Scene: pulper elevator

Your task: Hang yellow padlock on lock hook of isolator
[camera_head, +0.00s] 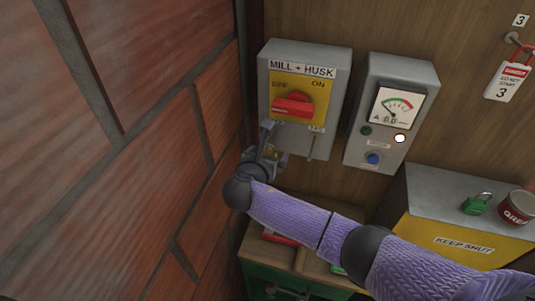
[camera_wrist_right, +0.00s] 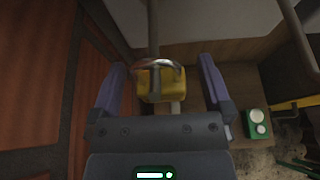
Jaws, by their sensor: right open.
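The yellow padlock (camera_wrist_right: 160,84) sits between the spread fingers of my right gripper (camera_wrist_right: 160,82) in the wrist view, with a gap on each side. Its shackle meets the lower end of a grey vertical rod (camera_wrist_right: 152,35); I cannot tell for sure whether the rod passes through it. In the head view my right gripper (camera_head: 267,153) is open just below the lower left of the isolator (camera_head: 303,98), and only a little yellow of the padlock shows there. The isolator's red handle (camera_head: 293,105) lies near level, toward OFF. My left gripper is out of view.
A second thin rod (camera_head: 310,147) hangs under the isolator's right side. A meter box (camera_head: 391,112) is to the right. Below right, a green padlock (camera_head: 477,204) and a red can (camera_head: 516,207) stand on the "KEEP SHUT" box (camera_head: 428,190). A brick wall (camera_head: 120,150) closes the left.

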